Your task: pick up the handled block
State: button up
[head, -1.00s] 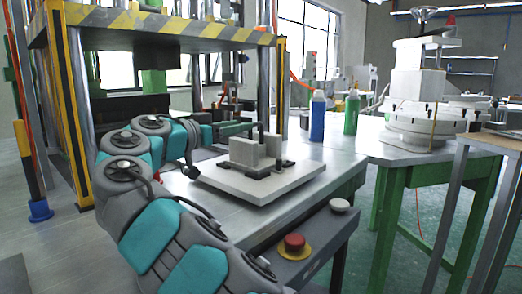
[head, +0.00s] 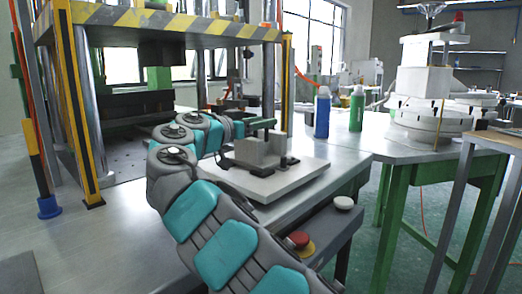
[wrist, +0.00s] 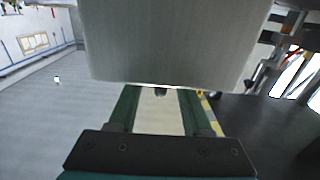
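The handled block is a pale grey block (head: 250,153) on a white plate (head: 262,187) at the front of the press table. A dark upright piece, which may be its handle, shows beside it. In the wrist view, a large grey block face (wrist: 175,40) fills the top middle, very close. My gripper (wrist: 160,95) shows two green fingers standing apart, with a pale surface between them. Their tips are hidden behind the block's lower edge. In the head view, my gripper (head: 262,124) is small, at the block's top, partly hidden by my arm.
A press frame with yellow-black striped edges (head: 150,28) stands behind my arm. A blue bottle (head: 322,113) and a green bottle (head: 356,110) stand on the back table. A red button (head: 298,240) and a white knob (head: 343,203) sit at the table's front edge.

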grip_shut()
jog(key=shift+r, duration=0.1)
dwell(1.1)
